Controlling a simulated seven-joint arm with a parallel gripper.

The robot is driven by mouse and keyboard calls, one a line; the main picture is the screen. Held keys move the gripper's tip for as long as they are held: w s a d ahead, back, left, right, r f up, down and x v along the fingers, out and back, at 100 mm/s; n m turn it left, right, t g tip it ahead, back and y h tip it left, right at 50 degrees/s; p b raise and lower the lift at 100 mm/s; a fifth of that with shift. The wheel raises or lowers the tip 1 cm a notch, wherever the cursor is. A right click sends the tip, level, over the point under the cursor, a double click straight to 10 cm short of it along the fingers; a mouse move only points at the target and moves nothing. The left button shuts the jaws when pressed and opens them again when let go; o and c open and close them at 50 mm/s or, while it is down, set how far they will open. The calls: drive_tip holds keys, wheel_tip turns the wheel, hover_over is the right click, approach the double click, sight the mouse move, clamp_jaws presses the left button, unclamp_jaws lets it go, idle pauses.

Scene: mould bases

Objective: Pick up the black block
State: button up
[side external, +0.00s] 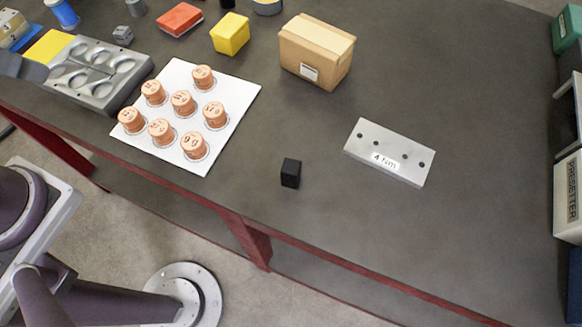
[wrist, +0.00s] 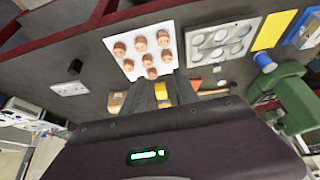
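The black block (side external: 290,172) is a small dark cube standing alone on the dark grey table near its front edge. In the side external view it lies between the white board and the metal plate. In the wrist view the black block (wrist: 75,66) appears small, left of my gripper. My gripper (wrist: 162,80) shows two dark fingers with a gap between them. It is open, with nothing seen held, and well apart from the block. My gripper's fingers are not clearly visible in the side external view.
A white board (side external: 238,97) carries several copper cylinders left of the block. A metal plate (side external: 413,171) marked "4 Nm" lies to its right. A cardboard box (side external: 315,45) and a yellow block (side external: 230,34) stand behind. A grey mould base (side external: 107,95) is at left. Table around the block is clear.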

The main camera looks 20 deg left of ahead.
drive_tip(key=o, duration=0.3)
